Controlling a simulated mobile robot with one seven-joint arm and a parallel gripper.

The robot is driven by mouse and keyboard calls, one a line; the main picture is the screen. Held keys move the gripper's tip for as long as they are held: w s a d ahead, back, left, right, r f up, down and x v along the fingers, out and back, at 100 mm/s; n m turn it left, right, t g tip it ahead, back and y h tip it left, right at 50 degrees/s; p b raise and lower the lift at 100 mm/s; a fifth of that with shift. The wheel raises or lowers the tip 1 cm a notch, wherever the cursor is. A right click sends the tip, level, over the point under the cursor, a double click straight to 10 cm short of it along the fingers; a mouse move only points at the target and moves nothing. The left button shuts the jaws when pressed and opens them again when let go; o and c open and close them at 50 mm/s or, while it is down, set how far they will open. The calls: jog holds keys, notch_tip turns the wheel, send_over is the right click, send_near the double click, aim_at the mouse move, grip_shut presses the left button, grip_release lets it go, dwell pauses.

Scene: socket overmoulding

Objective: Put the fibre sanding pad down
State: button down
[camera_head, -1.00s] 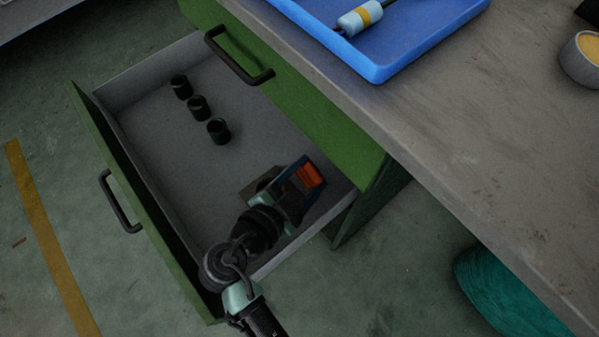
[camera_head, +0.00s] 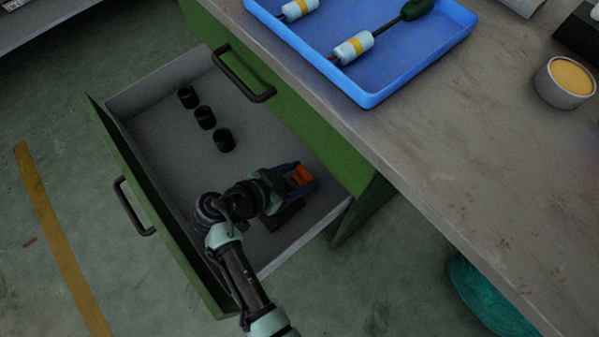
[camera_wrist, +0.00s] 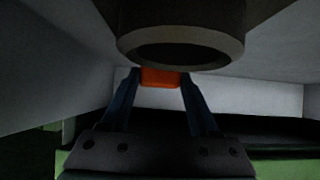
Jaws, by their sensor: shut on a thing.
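A small orange block, which I take as the fibre sanding pad (camera_head: 302,174), is between the fingertips of my gripper (camera_head: 298,176). In the wrist view the orange pad (camera_wrist: 160,77) sits between the two dark blue fingers of my gripper (camera_wrist: 160,84), and the jaws are shut on it. The gripper is over the right part of the open drawer (camera_head: 175,150), inside its outline. A dark patch lies on the drawer floor below the gripper. I cannot tell whether the pad touches the floor.
Several black cups (camera_head: 205,117) stand in a row at the drawer's far left. The green cabinet front with a handle (camera_head: 243,72) rises beside the drawer. A blue tray (camera_head: 372,100) and a tin (camera_head: 566,82) stand on the worktop. The drawer's middle floor is clear.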

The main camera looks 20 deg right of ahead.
jog(key=shift+f, duration=0.2)
jog(key=shift+c, duration=0.7)
grip_release()
jog(key=shift+r, duration=0.1)
jog(key=shift+a+r, duration=0.25)
jog(key=shift+r, duration=0.15)
jog(key=p+v, duration=0.2)
jog(key=v, duration=0.4)
jog(key=shift+s+a+r, duration=0.2)
jog(key=shift+a, duration=0.1)
